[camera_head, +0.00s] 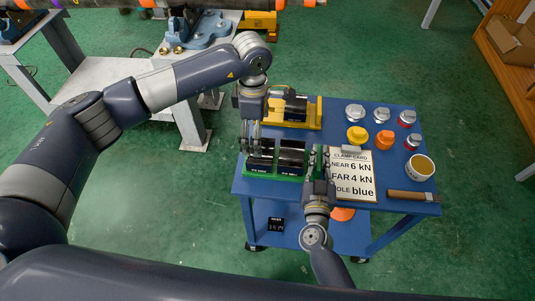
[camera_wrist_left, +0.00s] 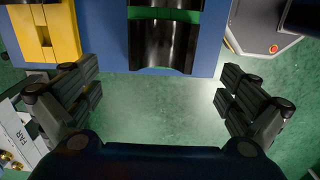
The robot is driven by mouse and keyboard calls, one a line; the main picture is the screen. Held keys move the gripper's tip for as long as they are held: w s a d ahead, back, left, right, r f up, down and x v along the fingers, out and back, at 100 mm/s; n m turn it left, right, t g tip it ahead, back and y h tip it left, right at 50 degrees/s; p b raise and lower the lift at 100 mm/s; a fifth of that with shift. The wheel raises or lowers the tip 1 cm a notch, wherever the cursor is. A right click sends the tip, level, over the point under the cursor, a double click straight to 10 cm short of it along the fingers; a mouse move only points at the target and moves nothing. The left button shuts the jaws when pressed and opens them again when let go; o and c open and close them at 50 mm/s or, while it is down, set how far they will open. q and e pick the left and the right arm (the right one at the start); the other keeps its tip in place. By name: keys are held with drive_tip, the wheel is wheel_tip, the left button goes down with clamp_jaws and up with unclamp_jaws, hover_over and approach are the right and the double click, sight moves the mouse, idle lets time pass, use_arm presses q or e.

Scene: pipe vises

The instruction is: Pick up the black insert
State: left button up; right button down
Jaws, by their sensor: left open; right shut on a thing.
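Black half-round inserts (camera_head: 262,154) and (camera_head: 291,154) lie side by side in a green tray (camera_head: 273,176) on the blue cart. Another black insert (camera_head: 295,107) lies in the yellow tray (camera_head: 313,121) behind. My left gripper (camera_head: 251,145) is open at the green tray's left end. In the left wrist view its spread fingers (camera_wrist_left: 160,100) have nothing between them, and a black insert (camera_wrist_left: 165,42) lies beyond them. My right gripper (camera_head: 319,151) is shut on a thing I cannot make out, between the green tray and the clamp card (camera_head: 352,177).
The blue cart (camera_head: 410,207) also carries several metal, yellow and orange caps (camera_head: 384,139), a tub (camera_head: 419,167) and a brown-handled tool (camera_head: 410,196). A pipe bench (camera_head: 120,82) stands at the back left. A shelf with boxes (camera_head: 512,42) stands at the right. Green floor lies between.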

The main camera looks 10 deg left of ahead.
use_arm(q)
wheel_tip(320, 180, down, 4)
drive_tip(key=shift+f, duration=0.2)
drive_tip(key=f, duration=0.5)
drive_tip(key=shift+s+d+f, duration=0.1)
drive_tip(key=shift+d, duration=0.25)
drive_tip(key=c, duration=1.2)
